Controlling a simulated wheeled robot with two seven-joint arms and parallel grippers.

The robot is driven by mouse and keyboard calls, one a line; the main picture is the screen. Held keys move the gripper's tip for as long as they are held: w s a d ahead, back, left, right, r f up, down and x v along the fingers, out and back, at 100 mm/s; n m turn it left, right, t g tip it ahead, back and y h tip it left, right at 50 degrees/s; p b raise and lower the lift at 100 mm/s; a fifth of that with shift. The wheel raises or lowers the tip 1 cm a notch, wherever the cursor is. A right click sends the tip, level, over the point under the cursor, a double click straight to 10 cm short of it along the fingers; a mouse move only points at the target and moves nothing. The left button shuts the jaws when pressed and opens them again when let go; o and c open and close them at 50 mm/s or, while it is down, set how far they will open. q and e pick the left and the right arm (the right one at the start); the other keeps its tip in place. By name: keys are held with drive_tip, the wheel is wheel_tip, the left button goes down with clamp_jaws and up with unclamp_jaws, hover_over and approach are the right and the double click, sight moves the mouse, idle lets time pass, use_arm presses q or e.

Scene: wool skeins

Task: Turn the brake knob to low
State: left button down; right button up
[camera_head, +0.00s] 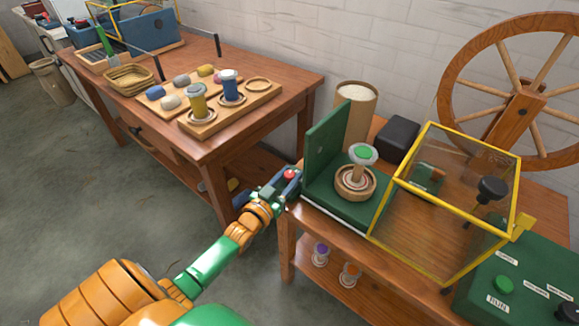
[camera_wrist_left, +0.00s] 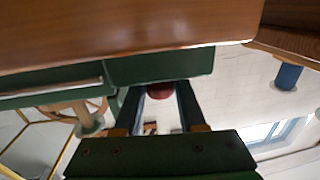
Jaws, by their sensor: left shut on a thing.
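A red knob (camera_head: 290,174) sits at the left end of the green winding machine (camera_head: 324,140), beside its upright green plate. My left gripper (camera_head: 288,180) reaches it from the lower left, with its fingers around the knob. In the left wrist view the red knob (camera_wrist_left: 160,90) shows between the two dark fingers (camera_wrist_left: 160,108), against the green machine body. The gripper is shut on it. No low mark or pointer on the knob can be read. My right gripper is not in view.
A yellow-framed clear guard (camera_head: 445,200) covers the machine's right part. A green control box (camera_head: 525,285) with labels stands at lower right. A spool (camera_head: 362,155) stands on the machine. A large wooden wheel (camera_head: 522,100) is behind. Open floor lies left of the machine's table.

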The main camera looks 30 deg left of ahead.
use_arm(q)
drive_tip(key=n+y+p, duration=0.1)
drive_tip(key=n+y, duration=0.1)
drive_tip(key=y, duration=0.1)
drive_tip(key=shift+n+g+y, duration=0.3)
drive_tip(key=shift+y, duration=0.1)
drive_tip(key=shift+n+g+y, duration=0.5)
drive_tip(key=shift+n+y, duration=0.5)
drive_tip(key=shift+y, duration=0.6)
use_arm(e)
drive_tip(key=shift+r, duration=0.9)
use_arm(q)
drive_tip(key=c, duration=0.8)
unclamp_jaws()
drive_tip(key=shift+o, duration=0.2)
